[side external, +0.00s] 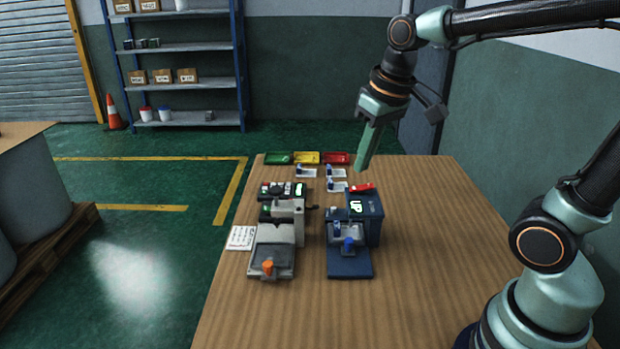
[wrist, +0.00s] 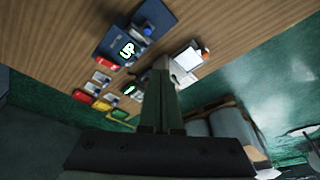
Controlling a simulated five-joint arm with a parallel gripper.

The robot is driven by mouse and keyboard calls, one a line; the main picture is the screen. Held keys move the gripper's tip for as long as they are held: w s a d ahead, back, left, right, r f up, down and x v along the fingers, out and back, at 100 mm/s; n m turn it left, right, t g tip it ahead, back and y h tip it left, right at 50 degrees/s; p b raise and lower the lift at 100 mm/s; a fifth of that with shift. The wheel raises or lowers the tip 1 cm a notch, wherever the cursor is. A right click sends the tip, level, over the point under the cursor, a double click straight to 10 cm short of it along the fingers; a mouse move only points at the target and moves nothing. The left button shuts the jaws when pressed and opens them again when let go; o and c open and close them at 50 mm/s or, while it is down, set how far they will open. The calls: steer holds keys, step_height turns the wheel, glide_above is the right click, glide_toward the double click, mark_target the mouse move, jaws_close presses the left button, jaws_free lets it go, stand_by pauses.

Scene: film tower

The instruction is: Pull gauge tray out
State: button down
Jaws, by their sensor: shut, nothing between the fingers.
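A blue device (side external: 367,212) with a lit "UP" display stands on the table, with a blue tray-like base (side external: 349,265) and a blue knob (side external: 348,244) at its front. To its left is a grey device (side external: 287,212) with a grey tray-like base (side external: 268,255) and an orange knob (side external: 268,267). I cannot tell which of these is the gauge tray. The wrist view also shows the blue device (wrist: 118,42) and the orange knob (wrist: 205,53). My gripper (side external: 362,166) is shut and empty, above the table's back part, apart from both devices. Its fingers (wrist: 162,66) partly hide the grey device in the wrist view.
Green (side external: 278,158), yellow (side external: 306,158) and red (side external: 337,158) bins line the table's back edge, with small white-and-blue parts (side external: 336,186) in front. A printed card (side external: 241,238) lies at the left edge. The table's right side (side external: 435,230) is clear.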

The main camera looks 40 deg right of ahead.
steer(key=w+d+f+m+g, duration=0.1)
steer(key=w+d+f+g, duration=0.25)
steer(key=w, duration=0.35)
steer(key=m+g, duration=0.2)
steer(key=g, duration=0.2)
glide_toward(340, 242)
steer(key=shift+y, duration=0.4)
steer(key=x, duration=0.4)
steer(key=s+d+x, duration=0.1)
steer(key=x, duration=0.1)
steer(key=shift+r, duration=0.1)
steer(key=shift+s, duration=0.1)
steer(key=shift+s+a, duration=1.4)
steer(key=shift+a, duration=0.05)
steer(key=shift+r, duration=0.1)
